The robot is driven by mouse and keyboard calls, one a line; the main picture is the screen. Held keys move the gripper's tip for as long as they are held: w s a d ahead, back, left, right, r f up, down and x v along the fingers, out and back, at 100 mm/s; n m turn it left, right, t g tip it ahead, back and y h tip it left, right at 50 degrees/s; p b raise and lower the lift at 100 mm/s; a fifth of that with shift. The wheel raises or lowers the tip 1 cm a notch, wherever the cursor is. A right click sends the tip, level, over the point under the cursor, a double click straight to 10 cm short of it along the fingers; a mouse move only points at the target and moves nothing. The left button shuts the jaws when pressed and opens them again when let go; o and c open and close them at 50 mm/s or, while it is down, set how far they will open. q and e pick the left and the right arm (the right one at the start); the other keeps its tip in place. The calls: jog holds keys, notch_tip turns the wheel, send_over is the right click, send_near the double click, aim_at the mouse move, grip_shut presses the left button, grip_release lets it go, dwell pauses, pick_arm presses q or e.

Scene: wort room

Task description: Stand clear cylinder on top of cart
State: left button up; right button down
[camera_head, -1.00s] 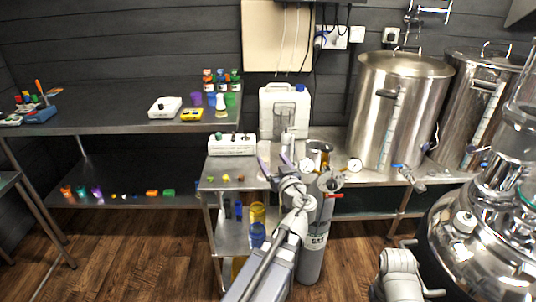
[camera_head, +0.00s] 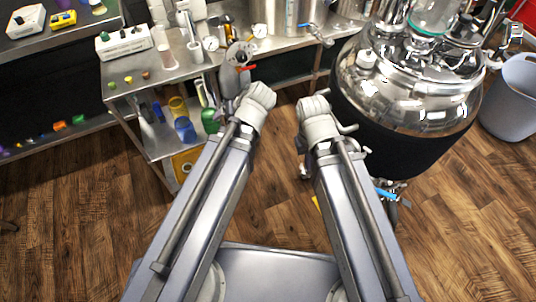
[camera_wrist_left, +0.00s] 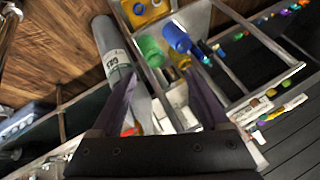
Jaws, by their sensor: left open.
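The cart (camera_head: 118,96) is a steel rack with shelves at the left in the head view. A slim clear cylinder (camera_head: 165,52) appears to stand upright on its top, right of a white power strip. My left gripper (camera_wrist_left: 161,76) is open in the left wrist view, its two fingers apart and nothing clearly held. In the head view my left arm ends right of the cart, beside the grey gas cylinder, and the fingertips are hard to make out. My right gripper (camera_head: 318,110) is in front of the steel kettle; its fingers cannot be made out.
Small coloured pieces (camera_head: 128,80) lie on the cart's front left. A blue jar (camera_head: 184,129) and a green item (camera_head: 210,121) are on the lower shelf. The gas cylinder (camera_wrist_left: 110,50) stands beside the cart. The steel kettle (camera_head: 405,95) is at the right. The wooden floor is open.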

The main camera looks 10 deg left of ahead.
pick_arm(q)
jog(key=s+d+f+m+g+h, duration=0.2)
jog(key=s+d+m, duration=0.1)
jog(key=s+d, duration=0.2)
jog(key=s+d+f+m+g+h, duration=0.2)
jog(key=s+d+m+h, duration=0.1)
jog(key=d, duration=0.5)
jog(key=shift+s+d+f+m, duration=0.2)
jog(key=shift+s+d+m, duration=0.25)
jog(key=shift+s, duration=0.65)
